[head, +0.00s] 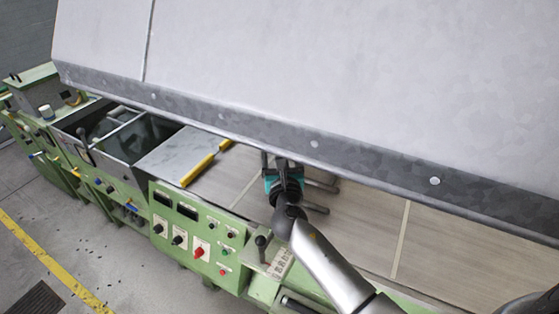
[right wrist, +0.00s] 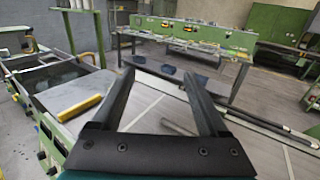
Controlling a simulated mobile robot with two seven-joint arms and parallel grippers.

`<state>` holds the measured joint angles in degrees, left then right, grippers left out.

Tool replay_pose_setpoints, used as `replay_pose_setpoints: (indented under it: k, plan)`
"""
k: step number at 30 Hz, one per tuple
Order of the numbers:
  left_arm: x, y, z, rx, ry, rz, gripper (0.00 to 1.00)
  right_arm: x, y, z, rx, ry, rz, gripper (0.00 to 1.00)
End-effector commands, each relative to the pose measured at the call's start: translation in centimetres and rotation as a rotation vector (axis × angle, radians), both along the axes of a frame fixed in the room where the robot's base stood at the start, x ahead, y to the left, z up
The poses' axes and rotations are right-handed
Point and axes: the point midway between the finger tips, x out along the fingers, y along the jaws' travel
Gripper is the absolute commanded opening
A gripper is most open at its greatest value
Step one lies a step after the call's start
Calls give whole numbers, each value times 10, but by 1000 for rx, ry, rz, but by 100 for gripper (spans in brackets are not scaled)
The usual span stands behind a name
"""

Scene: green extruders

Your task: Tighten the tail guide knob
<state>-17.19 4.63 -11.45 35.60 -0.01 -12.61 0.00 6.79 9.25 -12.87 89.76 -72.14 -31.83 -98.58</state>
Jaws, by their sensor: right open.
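My right gripper (head: 276,160) reaches in from the lower right, over the pale tiled bed (head: 385,226) of the green machine and close to the edge of the grey sloping hood. In the right wrist view, its two dark fingers (right wrist: 157,78) are spread wide with nothing between them. I cannot pick out the tail guide knob with certainty. A dark ball-topped lever (head: 262,241) stands on the green machine, left of my right wrist. Short metal bars (head: 320,184) stick out beside the gripper; one bar (right wrist: 178,127) also shows below the fingers. My left gripper is not in view.
The large grey hood (head: 330,70) overhangs the bed. A green control panel (head: 190,230) with knobs and buttons faces the aisle. A yellow bar (head: 200,168) lies left of the gripper. Open troughs (head: 130,135) stand farther left. A green workbench (right wrist: 205,47) stands beyond.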

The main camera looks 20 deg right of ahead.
Motion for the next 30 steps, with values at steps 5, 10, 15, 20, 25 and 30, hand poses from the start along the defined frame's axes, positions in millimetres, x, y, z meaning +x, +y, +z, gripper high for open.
replay_pose_setpoints:
  k: [5,10,15,20,25,30]
  plan:
    - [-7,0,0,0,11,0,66,4,0,4,0,-1,1,78]
    - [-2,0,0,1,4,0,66,3,0,4,0,0,1,78]
    - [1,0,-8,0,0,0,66,0,-5,-9,59,1,3,78]
    - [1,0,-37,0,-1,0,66,-12,-19,-54,314,-2,10,78]
    - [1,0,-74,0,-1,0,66,-31,-33,-106,706,-26,17,78]
    - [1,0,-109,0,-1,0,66,-49,-41,-144,1097,-62,23,78]
